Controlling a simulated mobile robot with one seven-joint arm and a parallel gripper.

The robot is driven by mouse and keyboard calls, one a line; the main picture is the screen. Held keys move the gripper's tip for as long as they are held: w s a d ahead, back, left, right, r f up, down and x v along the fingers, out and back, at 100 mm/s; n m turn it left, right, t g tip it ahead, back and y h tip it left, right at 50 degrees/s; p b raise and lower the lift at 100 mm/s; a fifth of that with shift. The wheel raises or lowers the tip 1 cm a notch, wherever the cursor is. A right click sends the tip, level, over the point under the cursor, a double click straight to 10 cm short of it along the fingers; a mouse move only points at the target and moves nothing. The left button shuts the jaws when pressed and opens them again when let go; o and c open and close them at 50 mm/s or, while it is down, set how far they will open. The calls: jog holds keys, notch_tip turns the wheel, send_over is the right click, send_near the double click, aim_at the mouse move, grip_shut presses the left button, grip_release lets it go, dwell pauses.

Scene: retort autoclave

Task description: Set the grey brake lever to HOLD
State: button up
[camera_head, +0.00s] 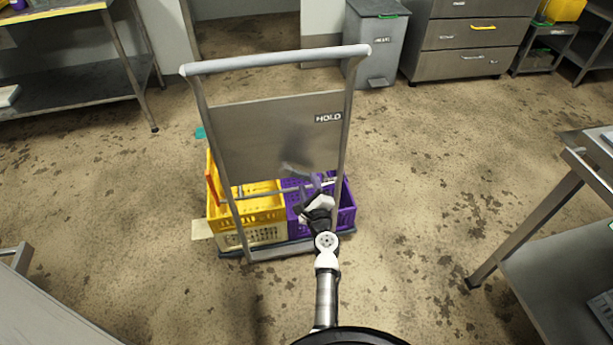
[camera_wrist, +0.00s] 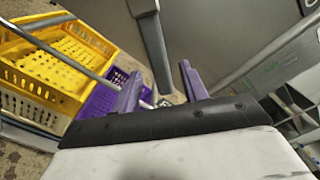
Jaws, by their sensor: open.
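A trolley with a metal back panel (camera_head: 262,135) stands in front of me, and a HOLD label (camera_head: 328,117) is at the panel's upper right. The grey brake lever (camera_wrist: 152,48) shows in the wrist view as a dark grey bar reaching down from the top, its lower end between my fingertips. In the head view it is a small grey shape (camera_head: 297,168) low on the panel, partly hidden by my gripper. My gripper (camera_head: 318,184) is open, its purple fingers (camera_wrist: 162,84) on either side of the lever's end. I cannot tell whether they touch it.
A yellow crate (camera_head: 262,210) and a purple crate (camera_head: 346,212) sit on the trolley. An orange-red lever (camera_head: 212,187) is at its left side. The push handle (camera_head: 275,61) spans the top. Steel tables flank the trolley at left and right, with open floor between.

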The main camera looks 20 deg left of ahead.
aim_at(307, 179)
jog(key=shift+x, duration=1.95)
jog(key=shift+c, duration=0.2)
grip_shut()
